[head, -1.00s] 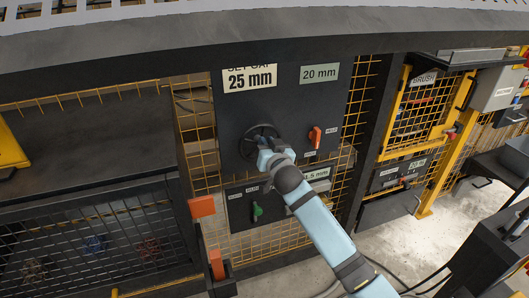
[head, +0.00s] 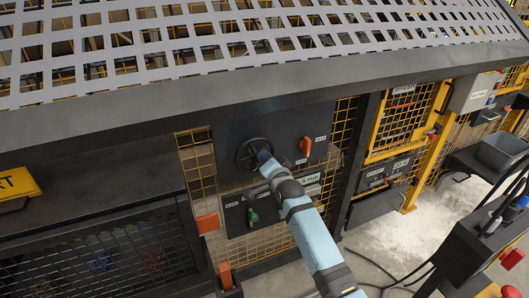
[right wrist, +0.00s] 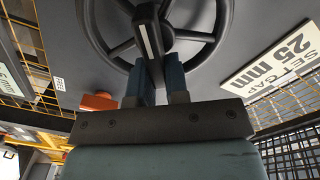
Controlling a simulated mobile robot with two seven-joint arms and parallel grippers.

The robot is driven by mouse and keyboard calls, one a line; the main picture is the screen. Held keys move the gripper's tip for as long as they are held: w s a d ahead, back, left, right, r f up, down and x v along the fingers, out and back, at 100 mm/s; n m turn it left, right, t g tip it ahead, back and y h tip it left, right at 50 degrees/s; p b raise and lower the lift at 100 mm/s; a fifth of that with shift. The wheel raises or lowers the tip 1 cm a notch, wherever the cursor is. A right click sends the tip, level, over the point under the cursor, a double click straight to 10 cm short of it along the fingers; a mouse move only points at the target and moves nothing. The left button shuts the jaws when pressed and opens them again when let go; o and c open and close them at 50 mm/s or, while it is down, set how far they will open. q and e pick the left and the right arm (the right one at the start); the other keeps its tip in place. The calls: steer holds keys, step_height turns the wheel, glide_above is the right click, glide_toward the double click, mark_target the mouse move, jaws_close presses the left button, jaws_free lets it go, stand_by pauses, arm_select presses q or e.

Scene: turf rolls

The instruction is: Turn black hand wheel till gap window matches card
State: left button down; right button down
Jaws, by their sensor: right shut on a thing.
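The black hand wheel (head: 242,151) is on the dark panel in the middle of the head view. Its rim and spokes fill the top of the right wrist view (right wrist: 193,35). My right gripper (head: 262,157) is at the wheel. In the right wrist view its two blue-grey fingers (right wrist: 155,82) are shut on a black part of the wheel, which carries a pale stripe. The card (right wrist: 277,62) reads "SET GAP 25 mm" in the right wrist view. My left gripper is out of view.
An orange switch handle (head: 306,146) is right of the wheel, and a green knob (head: 253,216) is below. A grey perforated cover (head: 200,45) overhangs the panel. Yellow mesh (head: 197,165) flanks it.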

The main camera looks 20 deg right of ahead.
steer(key=shift+m+p, duration=0.3)
steer(key=shift+m, duration=0.3)
steer(key=shift+d+f+m, duration=0.1)
steer(key=shift+f+m, duration=0.05)
steer(key=shift+m, duration=0.35)
steer(key=c, duration=1.1)
jaws_free()
